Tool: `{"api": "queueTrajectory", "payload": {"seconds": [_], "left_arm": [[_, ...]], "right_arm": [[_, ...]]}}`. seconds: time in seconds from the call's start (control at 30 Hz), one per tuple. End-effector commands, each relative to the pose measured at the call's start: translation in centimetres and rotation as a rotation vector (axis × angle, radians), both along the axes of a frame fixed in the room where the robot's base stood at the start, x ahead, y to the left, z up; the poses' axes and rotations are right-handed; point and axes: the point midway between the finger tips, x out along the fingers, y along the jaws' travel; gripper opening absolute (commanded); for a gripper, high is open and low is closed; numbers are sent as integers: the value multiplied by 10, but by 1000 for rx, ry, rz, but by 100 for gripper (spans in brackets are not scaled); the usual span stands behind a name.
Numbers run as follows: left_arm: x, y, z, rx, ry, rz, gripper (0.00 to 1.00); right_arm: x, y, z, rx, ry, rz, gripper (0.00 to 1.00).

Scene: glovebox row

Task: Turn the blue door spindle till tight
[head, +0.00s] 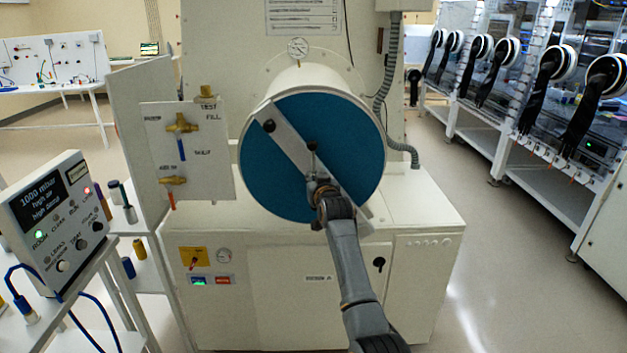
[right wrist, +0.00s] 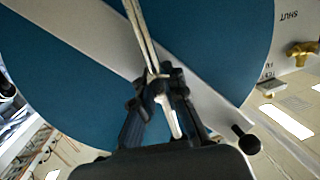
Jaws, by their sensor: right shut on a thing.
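The round blue door (head: 270,170) closes the end of a cream cylinder and faces me. A pale flat bar (head: 287,143) crosses it diagonally, with a dark knob (head: 268,126) at its upper left end. The spindle's handle (head: 312,158), a slim metal rod with a dark knob on top, stands at the bar's middle. My right gripper (head: 322,190) is shut on this handle, just below the door's centre, and hides the hub. In the right wrist view my right gripper (right wrist: 160,85) has its fingers around the pale rod (right wrist: 143,35). My left gripper is not in view.
A valve panel (head: 185,150) with brass fittings stands left of the door. A control box (head: 55,220) with a lit display is at the front left, by a small rack. Gloveboxes with black gloves (head: 590,95) line the right. The floor between is clear.

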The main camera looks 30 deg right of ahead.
Motion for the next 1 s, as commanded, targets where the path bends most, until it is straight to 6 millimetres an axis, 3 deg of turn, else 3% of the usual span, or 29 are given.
{"api": "queueTrajectory", "payload": {"seconds": [0.03,0.5,1.0], "left_arm": [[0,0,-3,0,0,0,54],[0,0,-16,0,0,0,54],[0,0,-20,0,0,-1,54]], "right_arm": [[0,1,-9,42,-11,2,0],[0,2,-9,367,-207,1,0],[0,2,-8,493,-285,0,0]]}}
